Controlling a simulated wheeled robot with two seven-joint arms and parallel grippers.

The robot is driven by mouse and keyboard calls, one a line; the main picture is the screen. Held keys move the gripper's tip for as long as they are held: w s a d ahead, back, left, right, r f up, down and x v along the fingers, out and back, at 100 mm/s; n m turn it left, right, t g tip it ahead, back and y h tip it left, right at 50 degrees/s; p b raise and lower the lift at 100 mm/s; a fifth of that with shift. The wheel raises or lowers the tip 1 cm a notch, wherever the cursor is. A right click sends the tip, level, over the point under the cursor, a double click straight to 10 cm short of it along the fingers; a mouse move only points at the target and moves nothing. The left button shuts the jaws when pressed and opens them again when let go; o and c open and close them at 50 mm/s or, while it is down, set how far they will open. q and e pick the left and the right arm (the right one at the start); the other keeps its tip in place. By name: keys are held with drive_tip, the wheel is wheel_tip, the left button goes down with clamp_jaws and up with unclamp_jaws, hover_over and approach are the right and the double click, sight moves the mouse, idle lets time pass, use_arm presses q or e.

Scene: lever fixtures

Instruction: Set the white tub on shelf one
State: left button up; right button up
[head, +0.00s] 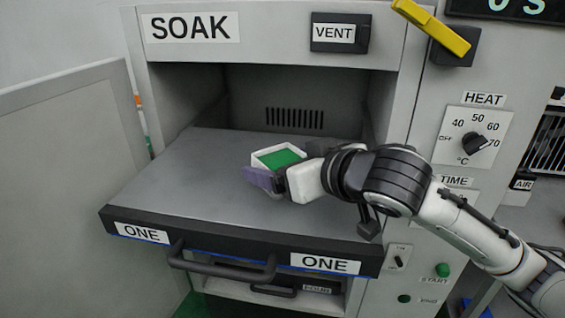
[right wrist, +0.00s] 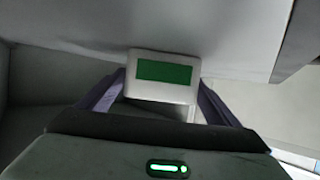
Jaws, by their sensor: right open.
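The white tub (head: 279,157) with a green top or contents sits on the pulled-out grey shelf labelled ONE (head: 210,180), right of the shelf's middle. My right gripper (head: 262,178) is at the tub's near side, its purple fingers low over the shelf. In the right wrist view the tub (right wrist: 163,78) lies between the two spread fingers of the right gripper (right wrist: 160,95), which are open with gaps beside the tub. The wrist partly hides the tub's right side in the head view. My left gripper is not in view.
The SOAK cabinet (head: 270,25) is open above the shelf, with a vent grille (head: 294,118) at the back. The shelf's front has a dark handle (head: 222,268). An open door (head: 65,160) stands at left. A control panel with a HEAT dial (head: 474,143) is at right.

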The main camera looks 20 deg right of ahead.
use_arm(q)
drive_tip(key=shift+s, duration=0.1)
use_arm(e)
drive_tip(key=shift+r, duration=0.25)
drive_tip(key=shift+v, duration=1.1)
drive_tip(key=b+v, duration=0.2)
drive_tip(key=b, duration=0.1)
drive_tip(key=b+v, duration=0.2)
drive_tip(key=b, duration=0.2)
drive_tip(key=shift+f, duration=0.25)
drive_tip(key=b+v, duration=0.1)
drive_tip(key=b, duration=0.1)
drive_tip(key=shift+s+r+b, duration=0.1)
drive_tip(key=shift+s+b, duration=0.1)
drive_tip(key=shift+b, duration=0.15)
drive_tip(key=shift+s+d+r+b, duration=0.15)
drive_tip(key=shift+s+b, duration=0.2)
drive_tip(key=shift+b, duration=0.2)
drive_tip(key=shift+s+r+b, duration=0.15)
drive_tip(key=shift+s+b, duration=0.2)
drive_tip(key=shift+v, duration=1.15)
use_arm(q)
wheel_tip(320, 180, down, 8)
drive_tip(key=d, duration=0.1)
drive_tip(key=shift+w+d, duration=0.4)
use_arm(e)
drive_tip(key=shift+s+d+r, duration=0.1)
drive_tip(key=shift+s+r, duration=0.1)
drive_tip(key=shift+r, duration=0.1)
